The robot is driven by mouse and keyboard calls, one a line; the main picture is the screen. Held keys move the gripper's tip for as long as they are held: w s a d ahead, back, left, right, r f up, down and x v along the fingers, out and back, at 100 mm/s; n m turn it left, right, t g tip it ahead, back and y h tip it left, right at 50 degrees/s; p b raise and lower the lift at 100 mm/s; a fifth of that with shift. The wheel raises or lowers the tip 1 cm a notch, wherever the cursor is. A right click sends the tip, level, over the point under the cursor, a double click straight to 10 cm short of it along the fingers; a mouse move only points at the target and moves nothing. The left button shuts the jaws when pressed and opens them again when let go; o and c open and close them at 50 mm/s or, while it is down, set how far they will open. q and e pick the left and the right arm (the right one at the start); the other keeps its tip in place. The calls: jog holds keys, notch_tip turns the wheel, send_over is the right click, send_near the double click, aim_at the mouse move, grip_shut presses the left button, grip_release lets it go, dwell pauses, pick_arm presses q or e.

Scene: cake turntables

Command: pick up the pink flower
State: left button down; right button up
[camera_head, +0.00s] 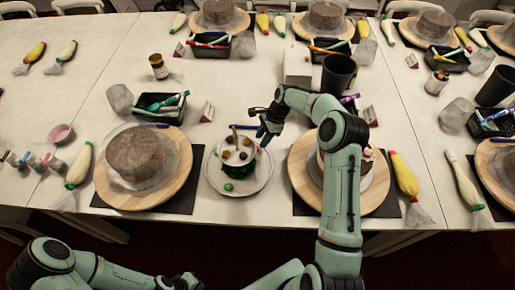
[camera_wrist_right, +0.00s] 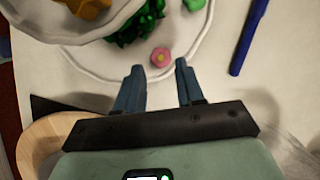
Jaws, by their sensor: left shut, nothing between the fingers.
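The pink flower (camera_wrist_right: 160,57) is small with a yellowish centre. It lies near the rim of a white plate (camera_head: 214,181), beside dark green leaves (camera_wrist_right: 137,28), in the right wrist view. I cannot make it out in the head view. My right gripper (camera_wrist_right: 159,72) is open and empty; in the picture the flower shows just beyond and between its fingertips. In the head view this gripper (camera_head: 262,137) is above the upper right side of the plate. My left arm lies along the bottom edge, and its fingers are not visible.
A smaller white dish (camera_head: 236,152) with orange pieces stands over the plate. Wooden turntables with cakes (camera_head: 141,153) flank it. A blue pen (camera_wrist_right: 249,38) lies right of the plate in the wrist view. A black cup (camera_head: 338,73) stands farther back.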

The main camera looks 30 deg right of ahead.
aim_at(258, 144)
jog(key=x, duration=0.4)
jog(key=shift+w+a+f, duration=0.1)
jog(key=shift+f, duration=0.2)
jog(key=shift+c, duration=0.4)
jog(key=c, duration=0.6)
jog(key=shift+r, duration=0.15)
